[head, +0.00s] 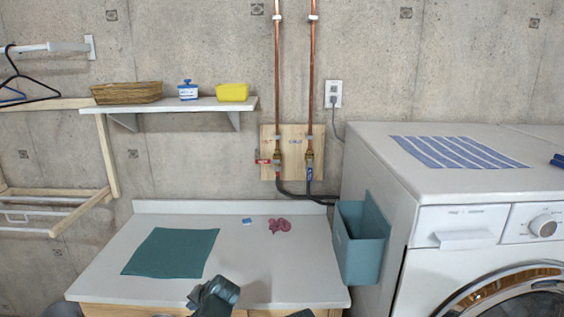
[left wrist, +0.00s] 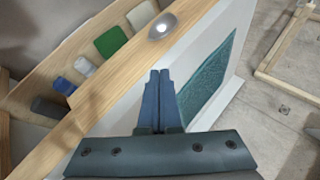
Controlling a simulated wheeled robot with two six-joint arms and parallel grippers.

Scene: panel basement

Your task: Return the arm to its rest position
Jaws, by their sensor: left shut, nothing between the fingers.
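My left gripper (head: 217,293) shows at the bottom of the head view, in front of the white counter's front edge. In the left wrist view its two fingers (left wrist: 158,80) lie together, shut with nothing between them. They point toward the wooden drawer front and the white counter top. A small dark piece at the bottom edge of the head view, right of the left gripper, may be part of my other arm; my right gripper cannot be made out.
An open drawer (left wrist: 108,92) holds several items. A teal bin (head: 358,250) hangs on the washer (head: 385,190). A shelf (head: 190,105) is above.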

